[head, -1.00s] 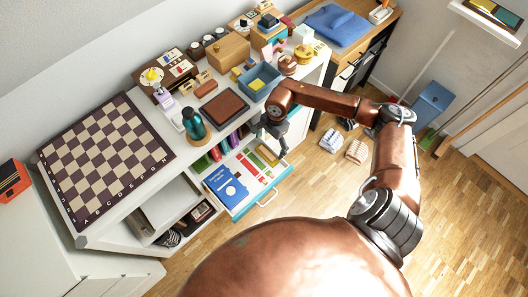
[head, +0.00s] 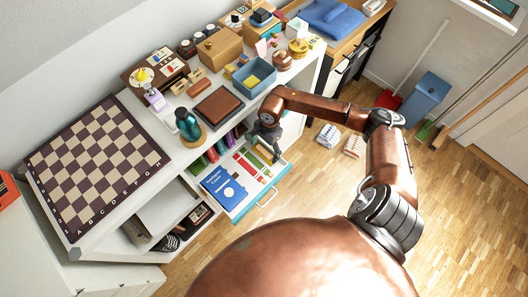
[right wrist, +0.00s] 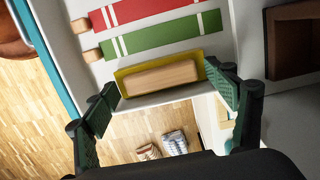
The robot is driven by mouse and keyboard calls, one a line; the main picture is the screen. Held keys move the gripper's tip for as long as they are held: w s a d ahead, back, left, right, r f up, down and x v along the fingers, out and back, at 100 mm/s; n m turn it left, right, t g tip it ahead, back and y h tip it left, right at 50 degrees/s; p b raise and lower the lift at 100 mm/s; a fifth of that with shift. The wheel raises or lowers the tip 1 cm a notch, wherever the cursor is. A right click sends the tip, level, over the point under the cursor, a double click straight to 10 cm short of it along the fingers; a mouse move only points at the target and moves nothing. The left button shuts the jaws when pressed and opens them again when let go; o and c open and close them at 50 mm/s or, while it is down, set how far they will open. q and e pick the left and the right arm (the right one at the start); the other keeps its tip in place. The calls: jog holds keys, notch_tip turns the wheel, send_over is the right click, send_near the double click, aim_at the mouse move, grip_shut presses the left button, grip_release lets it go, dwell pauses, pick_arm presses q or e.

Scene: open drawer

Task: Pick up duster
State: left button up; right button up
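The duster, a pale wooden block on a yellow-olive base (right wrist: 160,77), lies at the near end of the open drawer (head: 238,212) in the right wrist view. In the head view it is mostly hidden under my right gripper (head: 270,152). In the right wrist view my right gripper (right wrist: 162,84) is open, with one dark green finger beyond each short end of the duster. I see no clear contact, and nothing is held. My left gripper is not in view.
The drawer also holds a blue booklet (head: 224,187) and red (right wrist: 140,12) and green (right wrist: 160,36) items with wooden ends, close beside the duster. The cabinet top above carries a chessboard (head: 92,160), a brown tray (head: 218,105) and a blue box (head: 254,77).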

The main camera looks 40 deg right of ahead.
aim_at(264, 151)
jog(key=c, duration=1.1)
jog(key=shift+r, duration=0.15)
jog(key=shift+r, duration=0.2)
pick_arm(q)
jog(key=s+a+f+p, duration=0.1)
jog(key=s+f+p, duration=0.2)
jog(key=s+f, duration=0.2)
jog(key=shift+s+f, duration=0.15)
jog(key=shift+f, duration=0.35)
pick_arm(e)
jog(key=shift+r, duration=4.7)
